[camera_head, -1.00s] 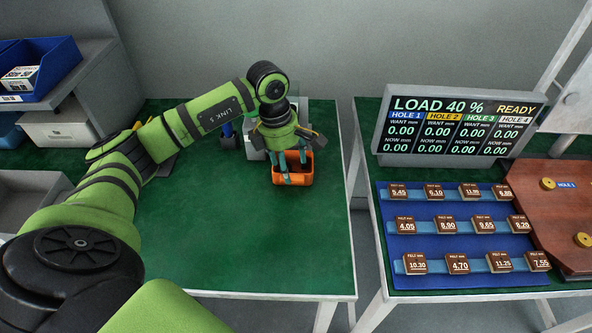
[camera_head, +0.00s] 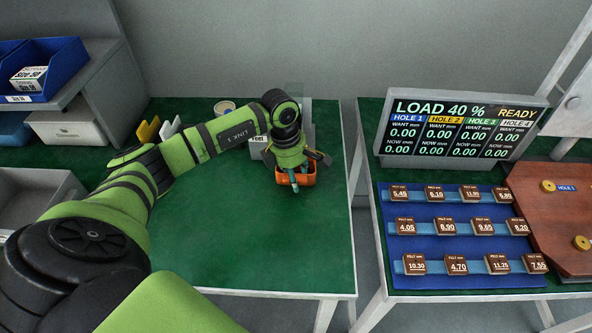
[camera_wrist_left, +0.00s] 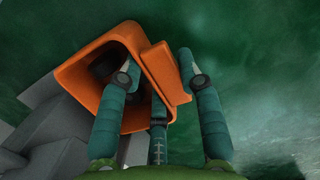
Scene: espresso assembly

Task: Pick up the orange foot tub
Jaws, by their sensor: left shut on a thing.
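The orange foot tub (camera_head: 308,180) stands near the right edge of the left green table, partly hidden behind my left gripper (camera_head: 295,184). In the left wrist view the tub (camera_wrist_left: 92,62) is an open orange box with dark round things inside. My left gripper (camera_wrist_left: 162,78) is shut on one tub wall, with a finger inside the tub and a finger outside it. The tub appears to rest on or just above the table; I cannot tell which. My right gripper is not in view.
A grey block with a label (camera_head: 257,146) stands close behind the tub. Yellow (camera_head: 148,130) and white (camera_head: 169,128) pieces and a round roll (camera_head: 224,108) lie farther back. The front of the table (camera_head: 250,250) is clear. The right table carries a display (camera_head: 455,125) and a blue felt tray (camera_head: 460,205).

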